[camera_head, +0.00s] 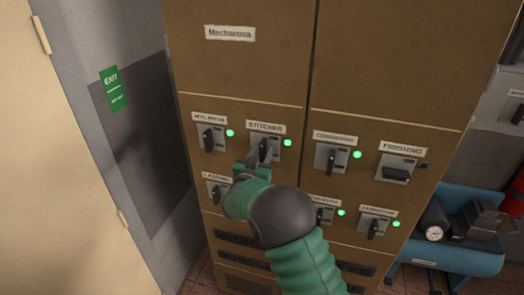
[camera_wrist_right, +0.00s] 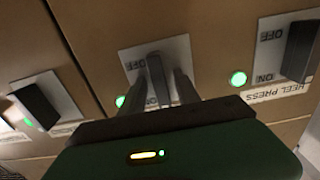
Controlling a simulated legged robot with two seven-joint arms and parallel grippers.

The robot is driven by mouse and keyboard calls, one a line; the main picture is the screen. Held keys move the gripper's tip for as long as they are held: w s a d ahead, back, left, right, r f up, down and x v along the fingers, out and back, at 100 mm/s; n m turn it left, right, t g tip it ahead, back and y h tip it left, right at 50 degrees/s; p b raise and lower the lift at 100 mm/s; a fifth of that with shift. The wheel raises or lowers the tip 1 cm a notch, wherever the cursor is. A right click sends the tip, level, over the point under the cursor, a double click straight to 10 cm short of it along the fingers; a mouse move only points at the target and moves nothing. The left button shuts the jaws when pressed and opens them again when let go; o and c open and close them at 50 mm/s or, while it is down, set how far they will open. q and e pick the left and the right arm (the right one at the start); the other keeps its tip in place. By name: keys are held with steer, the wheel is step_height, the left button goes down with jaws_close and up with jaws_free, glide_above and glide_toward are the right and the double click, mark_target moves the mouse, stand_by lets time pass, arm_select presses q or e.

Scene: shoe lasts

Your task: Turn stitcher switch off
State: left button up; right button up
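The stitcher switch (camera_head: 265,147) is on the brown cabinet under its "STITCHER" label (camera_head: 265,127). Its dark handle points up and down, and the green lamp (camera_head: 288,142) beside it is lit. My right gripper (camera_head: 261,160) is at this switch and partly hides it and its plate. In the right wrist view, the switch handle (camera_wrist_right: 158,80) stands between the two fingers of my right gripper (camera_wrist_right: 161,85). The fingers look apart, with narrow gaps beside the handle; contact is not clear. My left gripper is not in view.
The heel press switch (camera_head: 208,139) is close on the left, and the lasting switch (camera_head: 214,189) is below it. The finishing switch (camera_head: 397,169) has a sideways handle and a dark lamp. A blue machine (camera_head: 455,255) stands at right. A pale door (camera_head: 60,190) is at left.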

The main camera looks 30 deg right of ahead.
steer(key=shift+w+d+f, duration=0.15)
jaws_close()
steer(key=shift+f+b, duration=0.15)
steer(key=shift+b, duration=0.4)
steer(key=m+b, duration=0.4)
steer(key=b, duration=0.1)
steer(key=m+b, duration=0.5)
steer(key=b, duration=0.1)
steer(key=m+b, duration=0.5)
steer(key=b, duration=0.1)
steer(key=shift+f, duration=0.25)
steer(key=shift+m+b, duration=1.9)
steer(key=shift+b, duration=0.15)
steer(key=shift+c, duration=0.9)
jaws_free()
steer(key=shift+o, duration=0.9)
steer(key=shift+r, duration=0.25)
